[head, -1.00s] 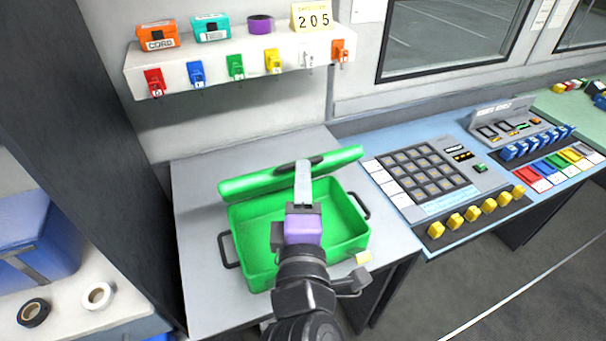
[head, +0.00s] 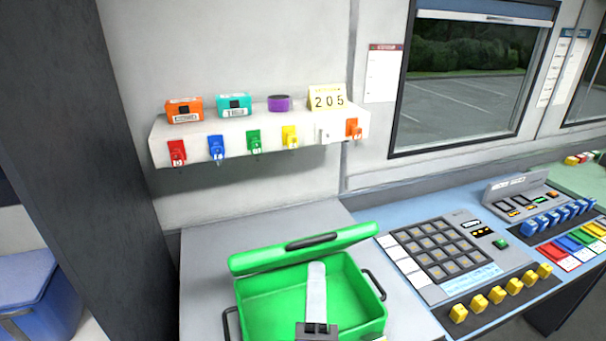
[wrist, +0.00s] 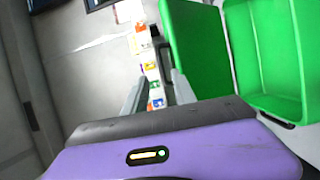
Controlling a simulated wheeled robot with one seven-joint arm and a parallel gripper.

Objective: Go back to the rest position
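My gripper (head: 317,268) shows at the bottom middle of the head view, in front of the open green case from this camera. Its pale fingers overlap the case interior in the picture, and its height above the case is hard to judge. In the wrist view the two fingers (wrist: 160,84) stand apart with nothing between them, so it is open and empty. The green case (head: 262,318) lies on the grey table with its lid raised at the back. In the wrist view the case (wrist: 262,60) is to the right of the fingers.
A white wall shelf (head: 225,127) holds an orange box (head: 184,108), a teal box (head: 234,104), a purple roll (head: 279,103) and a yellow 205 sign (head: 327,98). Several coloured tagged keys hang below. A button console (head: 440,250) stands at right, a dark pillar (head: 85,150) at left.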

